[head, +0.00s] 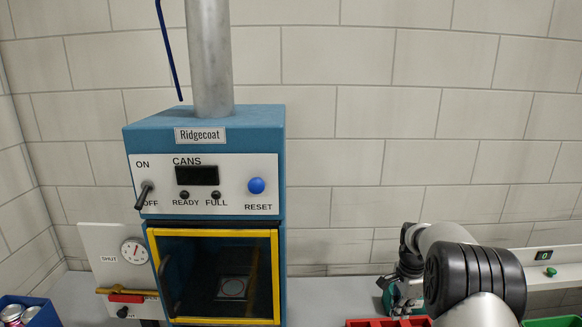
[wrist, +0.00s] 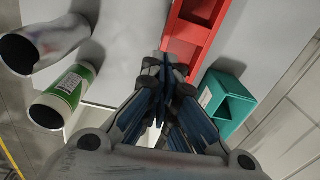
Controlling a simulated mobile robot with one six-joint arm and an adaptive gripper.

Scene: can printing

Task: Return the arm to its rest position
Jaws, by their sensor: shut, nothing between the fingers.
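My gripper (wrist: 166,68) is in the wrist view with its dark fingers together and nothing between them. It is above the grey worktop, beside the red tray (wrist: 188,42). In the head view my arm is at the lower right, bent over the worktop, and its thick black-ringed joint hides part of the gripper.
A teal bin (wrist: 230,105) stands close right of the gripper. Two open-ended cylinders, one greyish (wrist: 45,43) and one green-and-white (wrist: 66,90), are at left. The blue Ridgecoat machine (head: 205,118) has its yellow-framed door shut. A blue crate (head: 45,315) holds cans.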

